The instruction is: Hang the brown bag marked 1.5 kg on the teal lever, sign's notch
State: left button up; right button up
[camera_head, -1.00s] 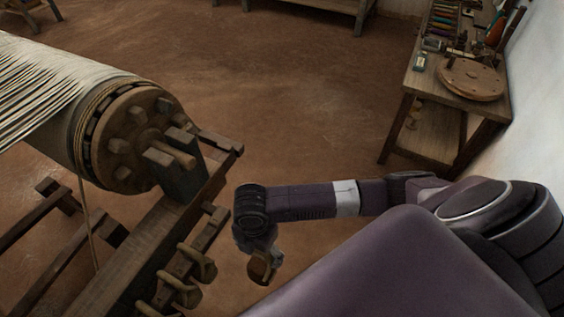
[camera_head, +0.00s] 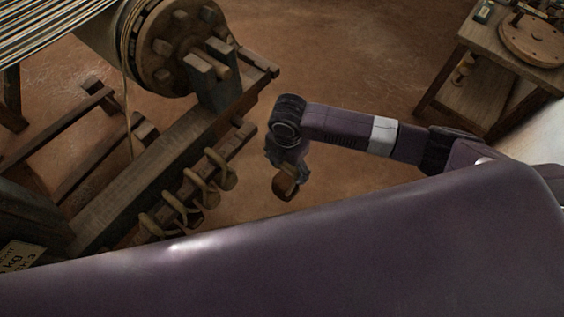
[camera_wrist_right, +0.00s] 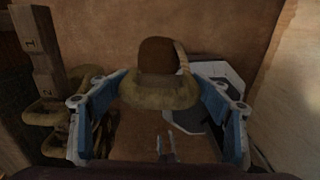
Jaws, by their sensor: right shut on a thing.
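My right gripper (camera_head: 287,170) points down at the end of the raised forearm, right of the loom's wooden rail. It is shut on a brown bag (camera_head: 285,188), which hangs clear of the floor. In the right wrist view the bag (camera_wrist_right: 158,56) and its thick tan loop (camera_wrist_right: 160,92) lie between the blue-sided fingers (camera_wrist_right: 160,112). No weight mark on it is readable. A sign (camera_head: 18,257) with partly readable "kg" lettering shows at the lower left, cut off by the picture edge and my body. My left gripper is out of view.
A wooden rack (camera_head: 235,140) with several tan loops stands just left of the bag. The loom's roller (camera_head: 160,45) and long beam (camera_head: 125,190) lie beyond it. A wooden workbench (camera_head: 478,38) is at the upper right. Open floor (camera_head: 350,70) lies between.

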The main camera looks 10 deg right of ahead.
jog(key=shift+s+d+r, duration=0.15)
jog(key=shift+s+d, duration=0.4)
jog(key=shift+s, duration=0.15)
jog(key=shift+s+d+r+p, duration=0.15)
jog(key=shift+s+d+p, duration=0.25)
jog(key=shift+p, duration=0.25)
jog(key=s+d+p, duration=0.5)
jog(key=s+p, duration=0.1)
jog(key=s, duration=0.1)
jog(key=shift+d+r, duration=0.2)
jog(key=shift+r, duration=0.15)
